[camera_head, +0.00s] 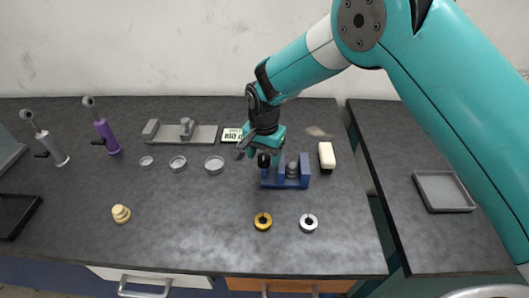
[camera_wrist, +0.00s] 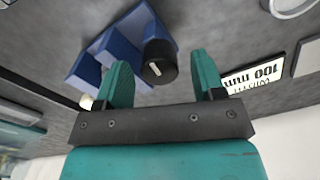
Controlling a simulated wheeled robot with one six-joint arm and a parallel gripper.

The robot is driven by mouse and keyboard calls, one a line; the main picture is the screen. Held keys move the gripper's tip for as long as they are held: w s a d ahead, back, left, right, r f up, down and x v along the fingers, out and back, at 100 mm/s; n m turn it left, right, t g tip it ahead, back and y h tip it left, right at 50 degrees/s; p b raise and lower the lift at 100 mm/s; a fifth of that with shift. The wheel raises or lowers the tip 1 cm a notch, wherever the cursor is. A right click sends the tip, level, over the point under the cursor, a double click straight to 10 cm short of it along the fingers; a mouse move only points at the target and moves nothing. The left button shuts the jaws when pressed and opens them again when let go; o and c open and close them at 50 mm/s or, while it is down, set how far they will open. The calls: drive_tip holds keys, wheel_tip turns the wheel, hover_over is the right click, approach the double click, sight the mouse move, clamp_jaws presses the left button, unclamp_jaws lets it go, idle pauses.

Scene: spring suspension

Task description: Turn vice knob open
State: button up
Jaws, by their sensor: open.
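The blue vice (camera_head: 290,182) stands on the dark workbench, right of its middle. Its black round knob (camera_head: 263,160) is at the vice's left end, just below my gripper (camera_head: 260,147). In the wrist view, the knob (camera_wrist: 160,70) appears between the two teal fingers of my gripper (camera_wrist: 163,60), with gaps on both sides. The fingers are open and hold nothing. How deep the fingertips reach along the knob cannot be told. The vice's blue blocks (camera_wrist: 118,45) show behind and left of the knob there.
A white-and-black block (camera_head: 326,155) stands close to the right of the vice. A label plate (camera_head: 232,134) lies behind it. Gold (camera_head: 262,221) and silver (camera_head: 309,223) rings lie in front. Round dishes (camera_head: 214,165) and a grey fixture (camera_head: 185,132) are to the left.

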drive_tip(key=shift+c, duration=0.3)
drive_tip(key=c, duration=0.9)
drive_tip(key=shift+n, duration=0.3)
drive_tip(key=n+b, duration=0.1)
drive_tip(key=n, duration=0.3)
drive_tip(key=shift+n+b, duration=0.3)
drive_tip(key=n, duration=0.4)
drive_tip(key=shift+b, duration=0.4)
drive_tip(key=n, duration=0.5)
drive_tip(key=shift+n+b, duration=0.3)
drive_tip(key=shift+n, duration=0.1)
drive_tip(key=shift+a+n, duration=0.1)
drive_tip(key=shift+n, duration=2.1)
